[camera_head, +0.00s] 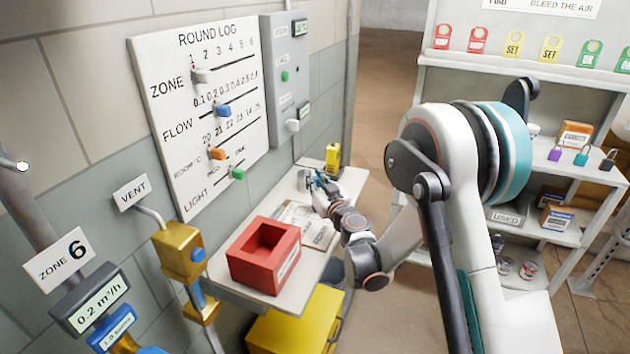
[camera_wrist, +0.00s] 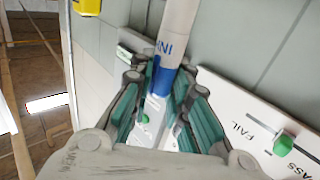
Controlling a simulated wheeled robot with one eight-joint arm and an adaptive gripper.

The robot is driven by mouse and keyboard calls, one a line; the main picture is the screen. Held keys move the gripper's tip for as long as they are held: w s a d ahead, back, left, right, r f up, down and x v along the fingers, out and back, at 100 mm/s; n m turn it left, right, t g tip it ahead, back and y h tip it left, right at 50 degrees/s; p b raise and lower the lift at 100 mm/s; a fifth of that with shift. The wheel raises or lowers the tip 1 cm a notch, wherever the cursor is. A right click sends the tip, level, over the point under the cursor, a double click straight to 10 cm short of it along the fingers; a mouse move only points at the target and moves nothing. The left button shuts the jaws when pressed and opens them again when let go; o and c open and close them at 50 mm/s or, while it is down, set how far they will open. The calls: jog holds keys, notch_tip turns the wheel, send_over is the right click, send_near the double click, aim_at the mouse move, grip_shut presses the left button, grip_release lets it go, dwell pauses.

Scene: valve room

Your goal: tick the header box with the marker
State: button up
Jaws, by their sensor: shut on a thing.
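My gripper (camera_head: 314,182) is low over the back part of the wall shelf. In the wrist view my gripper (camera_wrist: 163,82) has its green-padded fingers closed around a white rod with a blue band and part of a printed word, which looks like the marker (camera_wrist: 180,32). The marker's far end runs out of the top of that view. In the head view the marker is too small to make out. A printed sheet (camera_head: 318,235) lies on the shelf, partly behind my wrist. No header box can be told apart at this size.
The shelf (camera_head: 342,192) carries a red open box (camera_head: 264,255) in front and a yellow item (camera_head: 332,157) at the back. The round log board (camera_head: 205,108) with sliders is on the wall beside it. A yellow case (camera_head: 297,323) stands below.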

jog(key=shift+f, duration=0.55)
dwell(0.7)
jog(key=shift+w+d, duration=0.2)
jog(key=shift+d, duration=0.3)
jog(key=shift+s+a, duration=0.1)
jog(key=shift+a, duration=0.1)
